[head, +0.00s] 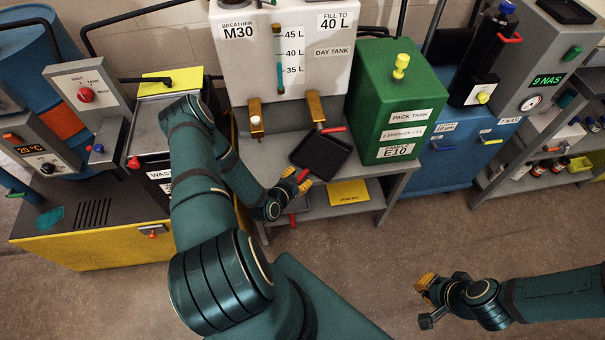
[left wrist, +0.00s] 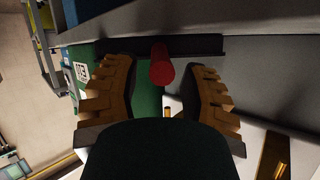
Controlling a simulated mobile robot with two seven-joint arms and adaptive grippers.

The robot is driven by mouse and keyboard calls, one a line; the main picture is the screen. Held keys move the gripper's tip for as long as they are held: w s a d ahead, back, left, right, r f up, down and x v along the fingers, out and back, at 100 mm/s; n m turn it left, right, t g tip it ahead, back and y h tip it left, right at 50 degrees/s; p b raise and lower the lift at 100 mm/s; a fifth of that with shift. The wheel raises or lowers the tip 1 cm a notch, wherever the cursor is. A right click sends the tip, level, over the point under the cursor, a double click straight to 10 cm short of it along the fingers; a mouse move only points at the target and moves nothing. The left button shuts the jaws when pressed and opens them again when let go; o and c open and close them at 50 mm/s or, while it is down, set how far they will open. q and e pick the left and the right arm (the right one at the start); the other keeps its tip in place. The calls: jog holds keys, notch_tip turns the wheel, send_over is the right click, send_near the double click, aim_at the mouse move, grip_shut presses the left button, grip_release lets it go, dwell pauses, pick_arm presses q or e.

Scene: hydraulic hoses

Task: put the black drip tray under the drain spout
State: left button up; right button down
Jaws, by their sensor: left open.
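The black drip tray (head: 321,154) is a shallow square pan on the grey bench in front of the day tank. Its red handle (left wrist: 162,65) shows in the left wrist view, pointing at my left gripper. My left gripper (head: 297,182) is at the bench's front edge. It is open (left wrist: 163,95), with a finger either side of the handle and a gap to each. A brass fitting (head: 315,106), seemingly the drain spout, comes down from the tank behind the tray, by a red lever (head: 333,130). My right gripper (head: 428,295) hangs over the floor, away from the tray.
A second brass fitting (head: 256,122) is left of the first. The green pack tank (head: 390,105) stands right of the tray. A yellow sheet (head: 348,193) lies on the lower shelf. The floor at right is clear.

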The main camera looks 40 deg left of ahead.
pick_arm(q)
jog(key=p+v, duration=0.1)
jog(key=v, duration=0.8)
jog(key=w+d+r+g+h, duration=0.25)
jog(key=w+d, duration=0.25)
jog(key=d, duration=0.3)
jog(key=s+d+r+n+g+h, duration=0.1)
jog(key=s+d+r+g, duration=0.2)
jog(key=d, duration=0.6)
jog(key=s+d+r+n+g+h, duration=0.1)
jog(key=d+r+g, duration=0.4)
jog(key=d, duration=0.5)
jog(key=shift+s+n+g+h, duration=0.3)
jog(key=shift+s+g+h, duration=0.3)
jog(key=shift+s, duration=0.65)
